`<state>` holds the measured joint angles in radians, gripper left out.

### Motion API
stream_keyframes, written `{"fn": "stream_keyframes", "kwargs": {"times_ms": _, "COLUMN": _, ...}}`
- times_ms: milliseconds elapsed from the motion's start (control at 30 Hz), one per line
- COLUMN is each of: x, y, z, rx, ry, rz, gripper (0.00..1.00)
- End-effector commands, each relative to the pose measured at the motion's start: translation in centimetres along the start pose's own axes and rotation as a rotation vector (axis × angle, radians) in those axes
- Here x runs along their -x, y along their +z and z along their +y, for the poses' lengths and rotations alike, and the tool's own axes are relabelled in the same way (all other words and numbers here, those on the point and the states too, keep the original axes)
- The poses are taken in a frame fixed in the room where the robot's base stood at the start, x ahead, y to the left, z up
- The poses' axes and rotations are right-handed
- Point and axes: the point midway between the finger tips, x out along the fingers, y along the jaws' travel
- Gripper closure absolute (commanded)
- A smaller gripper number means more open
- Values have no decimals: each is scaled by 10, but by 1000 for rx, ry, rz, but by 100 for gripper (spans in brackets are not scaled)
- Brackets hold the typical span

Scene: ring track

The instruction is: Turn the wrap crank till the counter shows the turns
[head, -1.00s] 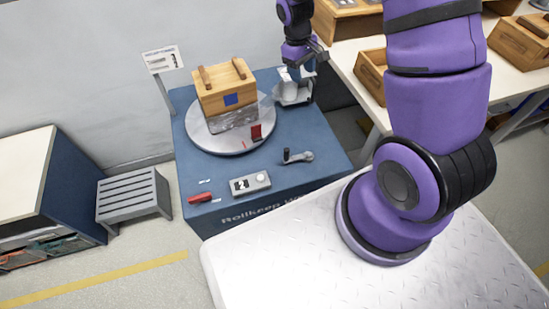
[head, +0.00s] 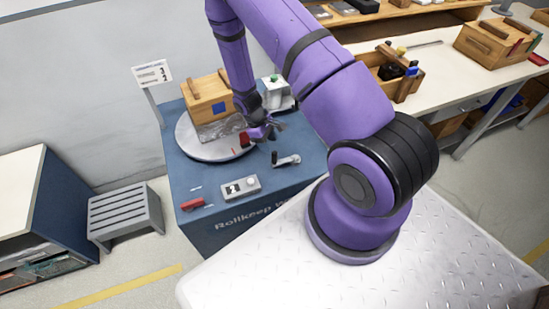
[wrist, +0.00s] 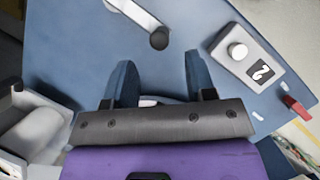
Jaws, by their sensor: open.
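The crank (head: 287,160), a grey arm with a dark knob, lies on the blue wrap table (head: 215,222). In the wrist view the crank (wrist: 138,17) is at the top, its knob (wrist: 159,39) just beyond my fingertips. My gripper (head: 270,138) is open and empty above the table, beside the crank and apart from it; its two blue fingers (wrist: 160,75) show in the wrist view. The counter box (head: 240,187) has a round knob; its window (wrist: 261,72) appears to read 2. A wooden crate (head: 207,98) with film around its lower part stands on the round turntable (head: 190,146).
A red piece (head: 244,139) stands at the turntable's near edge. A red-handled item (head: 192,205) lies at the table's front left. A grey film unit (head: 277,92) is at the back right. A sign (head: 152,73) stands behind; its print is too small to read surely.

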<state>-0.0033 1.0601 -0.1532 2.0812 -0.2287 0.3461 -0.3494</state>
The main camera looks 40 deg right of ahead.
Motion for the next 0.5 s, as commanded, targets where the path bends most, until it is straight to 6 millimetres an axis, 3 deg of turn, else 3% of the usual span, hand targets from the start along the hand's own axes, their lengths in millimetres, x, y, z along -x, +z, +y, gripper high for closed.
{"fn": "stream_keyframes", "kwargs": {"times_ms": 300, "x": -55, "y": 1, "z": 0, "rx": 0, "ry": -2, "rz": -3, "gripper": 49}}
{"fn": "stream_keyframes", "kwargs": {"times_ms": 500, "x": -74, "y": 0, "z": 0, "rx": -1, "ry": 0, "rz": -1, "gripper": 49}}
